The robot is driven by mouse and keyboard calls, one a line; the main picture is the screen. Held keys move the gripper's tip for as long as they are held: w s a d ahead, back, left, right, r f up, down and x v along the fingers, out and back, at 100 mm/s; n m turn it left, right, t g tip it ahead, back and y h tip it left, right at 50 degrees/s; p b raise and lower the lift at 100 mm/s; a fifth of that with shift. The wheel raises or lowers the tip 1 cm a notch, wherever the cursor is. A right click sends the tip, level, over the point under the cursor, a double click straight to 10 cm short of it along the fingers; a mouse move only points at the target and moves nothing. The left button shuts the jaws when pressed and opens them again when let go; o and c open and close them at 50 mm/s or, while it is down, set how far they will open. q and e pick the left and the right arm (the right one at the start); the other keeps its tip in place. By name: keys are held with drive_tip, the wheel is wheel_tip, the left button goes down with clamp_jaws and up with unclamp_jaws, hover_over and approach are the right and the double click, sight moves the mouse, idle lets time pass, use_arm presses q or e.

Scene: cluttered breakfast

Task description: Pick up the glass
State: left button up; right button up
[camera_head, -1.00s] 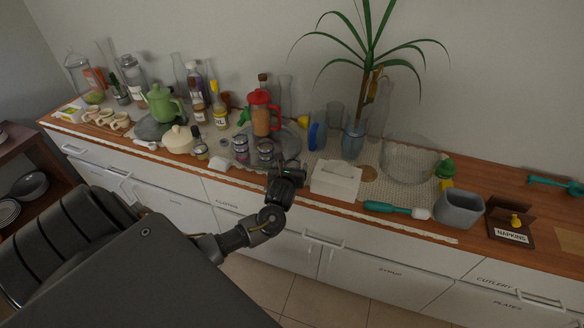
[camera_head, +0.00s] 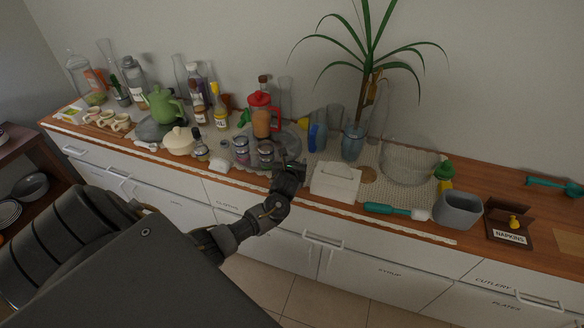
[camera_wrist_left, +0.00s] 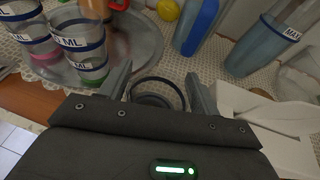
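Several clear glasses with blue bands and "ML" marks stand on a round metal tray (camera_wrist_left: 125,50); one glass (camera_wrist_left: 80,45) is nearest my gripper in the left wrist view. In the head view a banded glass (camera_head: 265,153) stands just left of my left gripper (camera_head: 290,168). In the left wrist view my left gripper (camera_wrist_left: 157,88) has its fingers spread apart. A dark ring-shaped thing (camera_wrist_left: 157,80) shows between and beyond them; I cannot tell what it is or whether they touch it. My right gripper is out of view.
A white tissue box (camera_head: 335,180) stands close right of my gripper, with a blue-grey vase (camera_head: 353,143) and plant behind it. A red-lidded jar (camera_head: 262,117) stands behind the glasses. The wooden counter edge (camera_head: 400,220) runs along the front.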

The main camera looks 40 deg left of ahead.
use_arm(q)
drive_tip(key=c, duration=0.8)
drive_tip(key=shift+r, duration=0.5)
drive_tip(key=shift+s+d+r+p, duration=1.4)
drive_tip(key=shift+s+r+p, duration=0.1)
drive_tip(key=shift+s+r, duration=0.45)
drive_tip(key=shift+s+d+r+p, duration=1.45)
drive_tip(key=shift+s+r, duration=0.35)
drive_tip(key=shift+r, duration=0.25)
drive_tip(key=shift+s+d+r+p, duration=1.3)
drive_tip(key=shift+s+r+p, duration=0.25)
drive_tip(key=shift+s+r, duration=0.4)
drive_tip(key=shift+w, duration=0.1)
